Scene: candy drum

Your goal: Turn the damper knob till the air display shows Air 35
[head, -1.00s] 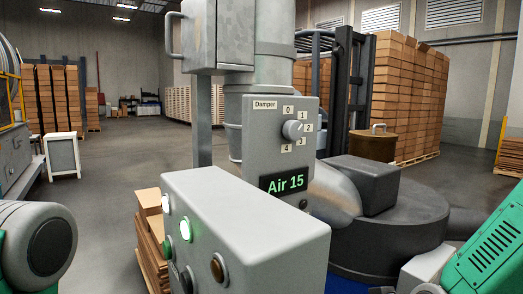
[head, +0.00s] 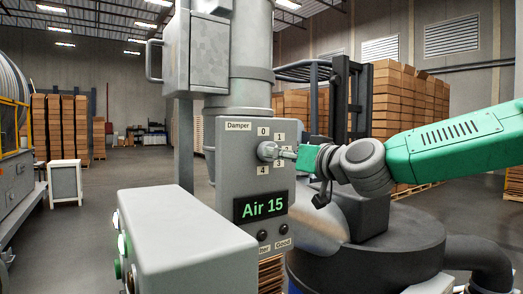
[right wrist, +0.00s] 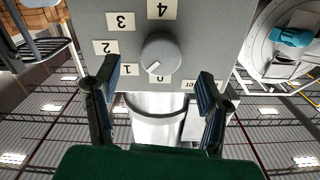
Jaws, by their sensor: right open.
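The round grey damper knob (head: 268,151) sits on the front of a grey panel (head: 228,180) with number labels around it. My right gripper (head: 285,153) comes in from the right, close to the knob in the head view. In the right wrist view, the gripper (right wrist: 160,76) is open, with one finger to each side of the knob (right wrist: 161,52); I see no clear contact. That view is upside down, and the knob's white mark points between labels 0 and 1. The air display (head: 262,207) below the knob reads Air 15. My left gripper is not in view.
A grey control box (head: 185,235) with buttons stands in front, left of the panel. A dark round drum (head: 400,250) is at lower right. Two small dark buttons (head: 281,229) sit below the display. Stacked boxes (head: 405,95) and a forklift mast are behind.

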